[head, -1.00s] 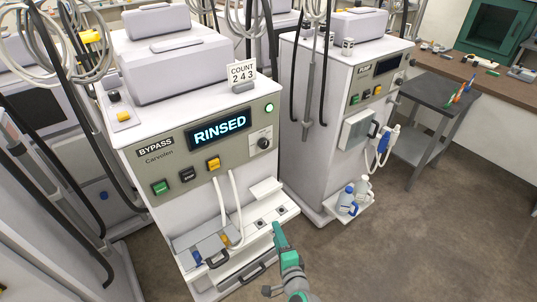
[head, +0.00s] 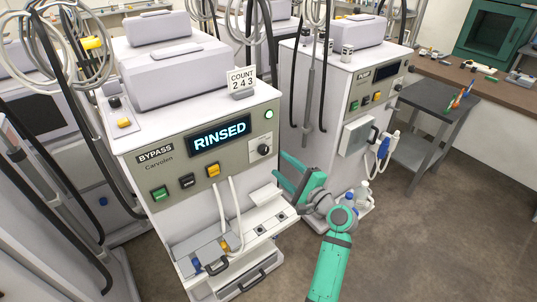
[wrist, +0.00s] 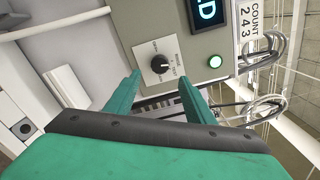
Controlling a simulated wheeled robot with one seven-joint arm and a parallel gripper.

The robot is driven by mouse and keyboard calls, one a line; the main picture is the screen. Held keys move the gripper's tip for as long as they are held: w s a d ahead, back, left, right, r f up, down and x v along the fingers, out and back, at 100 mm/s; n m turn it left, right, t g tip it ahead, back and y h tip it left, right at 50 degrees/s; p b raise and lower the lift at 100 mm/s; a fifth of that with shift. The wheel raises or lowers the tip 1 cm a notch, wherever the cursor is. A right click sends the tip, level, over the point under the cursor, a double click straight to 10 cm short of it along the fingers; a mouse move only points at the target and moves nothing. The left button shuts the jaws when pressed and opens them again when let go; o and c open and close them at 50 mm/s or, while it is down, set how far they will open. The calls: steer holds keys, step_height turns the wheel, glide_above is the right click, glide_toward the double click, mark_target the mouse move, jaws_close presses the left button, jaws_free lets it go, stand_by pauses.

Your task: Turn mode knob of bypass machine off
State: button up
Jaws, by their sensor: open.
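The bypass machine (head: 150,185) is the white cabinet labelled BYPASS, with a lit RINSED display (head: 220,133). Its black mode knob (head: 264,150) sits on a light plate right of and below the display. In the wrist view the knob (wrist: 160,65) shows face-on, with small print around it; its exact setting is too small to read. My green gripper (head: 279,167) is open and empty, just right of and below the knob in the head view. In the wrist view my gripper's fingertips (wrist: 163,80) lie either side of the knob, apart from it.
A green lamp (head: 269,113) glows above the knob. A ledge (head: 275,225) with hoses above it juts out below the panel. A second machine (head: 340,95) stands at the right, with bottles (head: 350,199) at its foot. Open floor lies front right.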

mark_target(266, 152)
steer(key=x, duration=0.7)
steer(key=shift+w+a, duration=0.15)
steer(key=shift+w, duration=0.15)
steer(key=shift+w+a, duration=0.2)
steer(key=shift+a, duration=0.2)
steer(key=shift+d, duration=0.1)
steer(key=shift+c, duration=0.3)
steer(key=c, duration=1)
